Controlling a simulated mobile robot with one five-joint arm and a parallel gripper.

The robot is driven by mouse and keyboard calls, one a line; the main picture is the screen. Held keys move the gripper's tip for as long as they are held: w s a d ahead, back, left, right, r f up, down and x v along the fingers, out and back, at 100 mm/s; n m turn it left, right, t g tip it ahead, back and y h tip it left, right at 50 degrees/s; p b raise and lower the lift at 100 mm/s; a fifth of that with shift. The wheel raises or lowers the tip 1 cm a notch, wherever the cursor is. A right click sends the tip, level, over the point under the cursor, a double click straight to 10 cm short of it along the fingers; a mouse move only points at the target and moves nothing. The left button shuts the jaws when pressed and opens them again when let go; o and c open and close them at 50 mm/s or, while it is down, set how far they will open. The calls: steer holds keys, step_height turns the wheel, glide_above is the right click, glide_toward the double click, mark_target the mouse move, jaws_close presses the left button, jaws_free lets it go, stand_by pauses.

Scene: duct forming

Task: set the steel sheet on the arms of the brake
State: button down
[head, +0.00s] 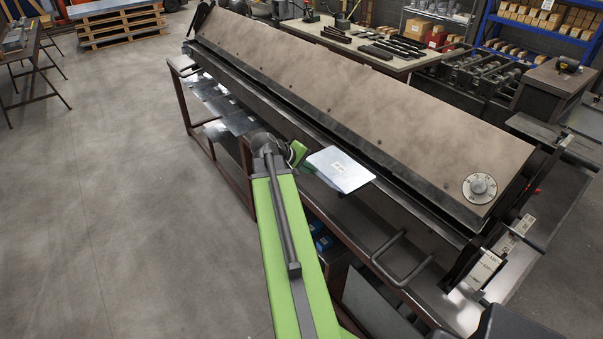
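The brake (350,95) is a long machine with a brown sloping top, running from the upper left to the lower right in the head view. My gripper (304,159) is at the sheet's left end, at the tip of my green arm. Its fingers are hidden, so I cannot tell whether they grip the sheet. I also cannot tell whether the sheet touches the brake's arms below it.
Several shiny sheets (219,107) lie at the brake's front left. A handle loop (402,258) sticks out at the front right, and a dial (479,188) sits at the right end. A bench (395,62) with tools stands behind. Open floor (120,200) lies to the left.

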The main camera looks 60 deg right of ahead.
glide_above(325, 175)
steer(key=w+a, duration=0.1)
steer(key=a, duration=0.1)
steer(key=shift+f+b, duration=0.35)
steer(key=shift+f, duration=0.15)
steer(key=shift+f+b, duration=0.75)
steer(key=shift+s+a+f+b, duration=0.1)
steer(key=shift+f+b, duration=0.6)
steer(key=shift+b, duration=0.05)
steer(key=c, duration=1.6)
jaws_free()
steer(key=shift+r, duration=0.1)
